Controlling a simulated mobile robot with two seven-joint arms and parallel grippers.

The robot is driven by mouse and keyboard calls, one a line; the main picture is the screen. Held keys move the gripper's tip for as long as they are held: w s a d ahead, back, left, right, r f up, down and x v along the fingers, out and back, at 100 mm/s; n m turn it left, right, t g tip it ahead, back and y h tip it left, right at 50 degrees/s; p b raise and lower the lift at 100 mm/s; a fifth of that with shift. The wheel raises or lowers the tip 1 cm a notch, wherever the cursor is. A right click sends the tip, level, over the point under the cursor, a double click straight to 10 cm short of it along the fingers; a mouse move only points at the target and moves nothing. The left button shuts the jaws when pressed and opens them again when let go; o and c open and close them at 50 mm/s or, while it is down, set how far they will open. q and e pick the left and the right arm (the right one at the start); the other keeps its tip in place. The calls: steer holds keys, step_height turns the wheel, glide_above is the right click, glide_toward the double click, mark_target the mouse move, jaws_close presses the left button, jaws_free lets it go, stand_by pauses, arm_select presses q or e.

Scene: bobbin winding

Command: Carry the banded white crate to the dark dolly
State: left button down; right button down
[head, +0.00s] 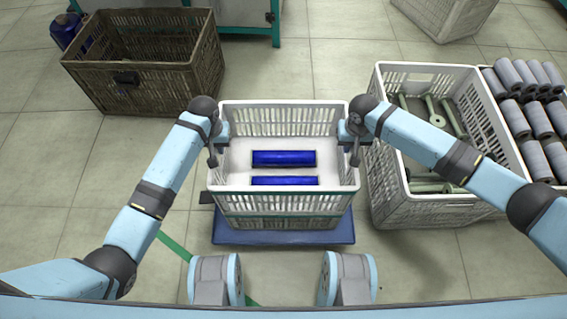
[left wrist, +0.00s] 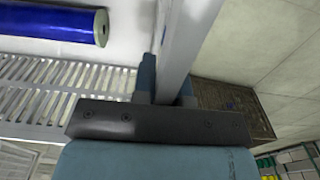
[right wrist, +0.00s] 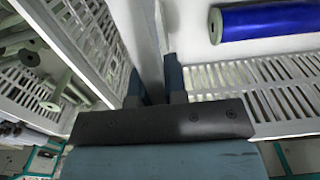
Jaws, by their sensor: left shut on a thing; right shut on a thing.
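The white crate (head: 288,205) has slatted walls and a teal band along its near side. It is in the middle of the head view, with two blue bobbins (head: 284,158) lying on its floor. My left gripper (head: 217,150) is shut on the crate's left rim; the rim between its fingers shows in the left wrist view (left wrist: 180,50). My right gripper (head: 352,146) is shut on the right rim, which also shows in the right wrist view (right wrist: 150,40). A flat dark blue platform (head: 285,236) shows under the crate; I cannot tell if they touch. No other dolly is clearly visible.
A second pale crate (head: 430,208) with greenish bobbins stands close on the right. Grey rolls (head: 533,115) lie beyond it. A brown crate (head: 140,75) stands at the back left, another pale crate (head: 450,18) at the back right. Floor is clear to the left.

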arm_select(q)
steer(key=shift+r, duration=0.1)
arm_select(e)
steer(key=shift+w+r, duration=0.1)
steer(key=shift+r, duration=0.05)
